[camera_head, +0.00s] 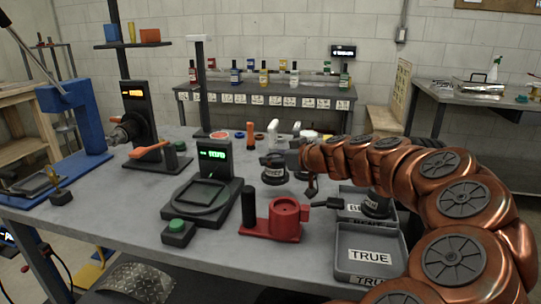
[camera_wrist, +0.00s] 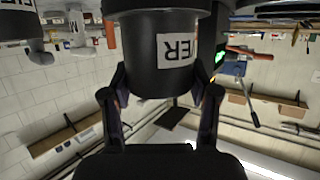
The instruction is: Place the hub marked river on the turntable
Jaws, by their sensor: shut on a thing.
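The hub marked river (camera_head: 273,164) is a dark round cylinder with a white label. My gripper (camera_head: 291,162) is shut on it and holds it over the table, to the right of the turntable. In the wrist view the hub (camera_wrist: 140,60) sits between both fingers (camera_wrist: 160,98), and the end of its label shows. The turntable (camera_head: 204,194) is a low dark unit with a round plate and an upright post with a green-lit display. Its plate looks empty. The hub is apart from it.
A green button box (camera_head: 178,232) stands at the turntable's front. A red fixture (camera_head: 284,222) is to its right. Two grey trays, one marked TRUE (camera_head: 370,278), lie at the right; the rear one holds a dark part (camera_head: 377,206). An orange-handled unit (camera_head: 152,151) stands behind left.

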